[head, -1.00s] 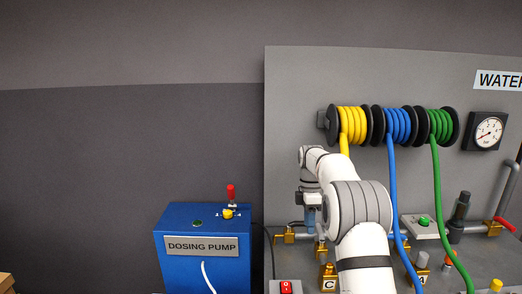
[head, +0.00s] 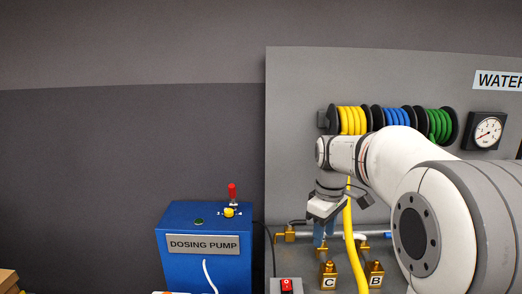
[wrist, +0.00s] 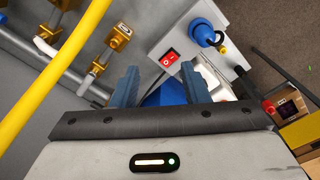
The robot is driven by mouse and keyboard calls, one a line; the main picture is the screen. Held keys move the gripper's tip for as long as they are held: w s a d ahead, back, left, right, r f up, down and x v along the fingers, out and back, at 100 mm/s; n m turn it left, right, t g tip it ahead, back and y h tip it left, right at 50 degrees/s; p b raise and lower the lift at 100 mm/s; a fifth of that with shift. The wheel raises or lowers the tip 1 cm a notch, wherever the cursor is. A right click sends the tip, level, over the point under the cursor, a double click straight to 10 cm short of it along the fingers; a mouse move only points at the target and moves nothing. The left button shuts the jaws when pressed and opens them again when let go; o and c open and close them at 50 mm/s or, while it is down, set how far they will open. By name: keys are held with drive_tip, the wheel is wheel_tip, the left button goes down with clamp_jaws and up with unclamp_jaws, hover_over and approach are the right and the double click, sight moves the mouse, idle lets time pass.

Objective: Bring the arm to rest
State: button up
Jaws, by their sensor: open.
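My gripper (head: 322,236) hangs downward in front of the grey water panel (head: 290,130), below the hose reels and left of the yellow hose (head: 350,225). In the wrist view its two blue fingers stand apart with nothing held between them, so my gripper (wrist: 157,78) is open and empty. My white arm fills the right side of the head view and hides part of the panel and the blue and green hoses' lower lengths.
The blue dosing pump (head: 205,270) stands at the lower left. Brass valves C (head: 328,275) and B (head: 375,274) sit below my arm. A red switch (wrist: 170,58) on a white box shows near the fingers. A gauge (head: 488,132) hangs at right. The upper left is clear.

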drive_tip(key=s+f+m+t, duration=0.1)
drive_tip(key=s+m, duration=0.3)
drive_tip(key=s, duration=0.7)
drive_tip(key=s+f+m+t, duration=0.1)
drive_tip(key=s+f+m, duration=0.2)
drive_tip(key=s, duration=0.8)
drive_tip(key=shift+f+m+t, duration=0.3)
drive_tip(key=shift+f+m, duration=0.1)
drive_tip(key=shift+m, duration=0.8)
drive_tip(key=shift+w+a, duration=0.1)
drive_tip(key=shift+c, duration=0.5)
